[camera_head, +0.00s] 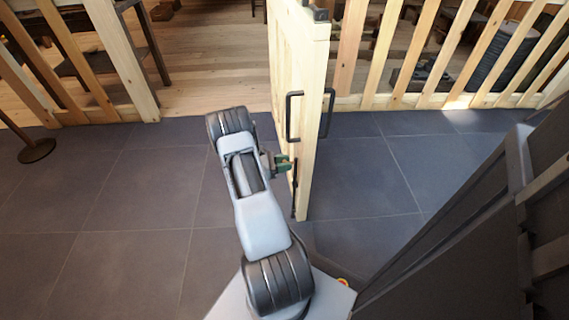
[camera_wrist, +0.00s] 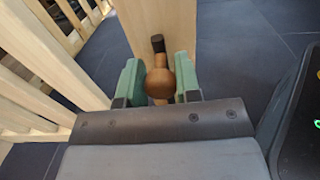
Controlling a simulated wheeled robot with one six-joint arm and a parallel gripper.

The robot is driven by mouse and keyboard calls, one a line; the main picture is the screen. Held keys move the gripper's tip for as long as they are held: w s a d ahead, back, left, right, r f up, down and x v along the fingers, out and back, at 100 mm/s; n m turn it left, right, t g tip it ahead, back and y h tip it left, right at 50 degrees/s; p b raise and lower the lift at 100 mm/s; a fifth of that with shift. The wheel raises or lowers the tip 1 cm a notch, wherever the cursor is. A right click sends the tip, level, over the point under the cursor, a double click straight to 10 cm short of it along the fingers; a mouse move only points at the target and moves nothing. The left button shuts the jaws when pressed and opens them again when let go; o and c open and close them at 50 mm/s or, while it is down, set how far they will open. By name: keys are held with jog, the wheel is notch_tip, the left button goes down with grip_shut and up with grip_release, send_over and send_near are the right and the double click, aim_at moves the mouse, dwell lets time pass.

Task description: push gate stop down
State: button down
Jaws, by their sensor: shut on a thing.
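The pale wooden gate (camera_head: 312,120) stands swung open, its narrow edge facing me. The gate stop (camera_head: 294,192) is a thin dark rod low on that edge, its lower end close to the floor tiles. I cannot tell whether it touches them. My gripper (camera_head: 283,164) is at the gate's edge, at the rod's upper end. In the wrist view my gripper (camera_wrist: 157,76) has its green fingers on both sides of a round brown wooden knob (camera_wrist: 160,85). It is shut on this knob. A dark piece (camera_wrist: 158,44) shows just beyond the knob. The head view hides the knob.
Black handles (camera_head: 293,116) stick out from both faces of the gate. A slatted wooden fence (camera_head: 430,60) runs along the back on both sides of the opening. A dark panel (camera_head: 450,225) stands close on the right.

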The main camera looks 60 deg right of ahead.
jog(key=shift+f, duration=0.1)
jog(key=shift+f+b, duration=0.85)
jog(key=shift+f, duration=0.85)
jog(key=shift+a, duration=0.1)
jog(key=c, duration=0.9)
grip_release()
jog(key=shift+o, duration=0.2)
jog(key=p+v, duration=0.3)
jog(key=v, duration=1)
jog(key=shift+w+a, duration=0.2)
jog(key=shift+w, duration=0.1)
jog(key=shift+r, duration=0.1)
